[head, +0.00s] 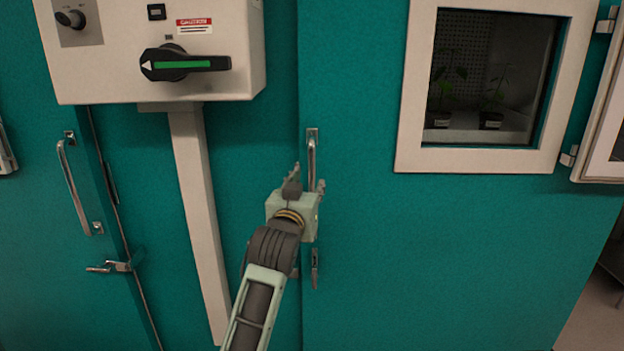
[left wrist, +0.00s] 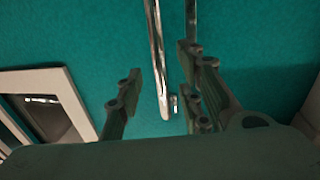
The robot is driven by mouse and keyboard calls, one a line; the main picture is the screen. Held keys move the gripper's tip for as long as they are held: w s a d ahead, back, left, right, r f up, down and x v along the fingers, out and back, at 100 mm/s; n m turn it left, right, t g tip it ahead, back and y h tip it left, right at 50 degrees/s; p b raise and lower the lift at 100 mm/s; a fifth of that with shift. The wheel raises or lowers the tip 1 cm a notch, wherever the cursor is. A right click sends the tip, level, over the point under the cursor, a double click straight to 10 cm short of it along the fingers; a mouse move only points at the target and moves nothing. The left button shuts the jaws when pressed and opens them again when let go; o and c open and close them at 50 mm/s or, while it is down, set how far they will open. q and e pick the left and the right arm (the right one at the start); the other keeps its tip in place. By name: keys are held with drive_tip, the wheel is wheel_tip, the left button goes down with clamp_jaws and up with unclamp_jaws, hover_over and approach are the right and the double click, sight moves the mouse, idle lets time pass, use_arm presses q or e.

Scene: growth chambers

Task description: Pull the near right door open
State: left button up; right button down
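The near right door (head: 450,240) is a teal panel with a white-framed window, and it looks shut. Its vertical chrome handle (head: 311,150) is near the door's left edge. My left gripper (head: 309,180) is at the lower part of this handle. In the left wrist view the handle (left wrist: 156,50) runs down between the spread fingers of my left gripper (left wrist: 158,88), with gaps to both sides. The fingers are open and not closed on the bar. My gripper body hides the handle's lower end in the head view. My right gripper is not in view.
A white control box (head: 120,60) with a black rotary switch (head: 185,63) hangs on the left, above a pale vertical conduit (head: 200,210). Another teal door with a chrome handle (head: 75,190) is farther left. A small latch (head: 315,268) is below my gripper. A hinged white window cover (head: 604,125) stands open at right.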

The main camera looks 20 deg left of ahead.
sight(311, 182)
use_arm(q)
drive_tip(key=shift+w+a+f, duration=0.1)
drive_tip(key=shift+w, duration=1.05)
drive_tip(key=shift+w+a, duration=0.1)
drive_tip(key=shift+w, duration=1.05)
clamp_jaws()
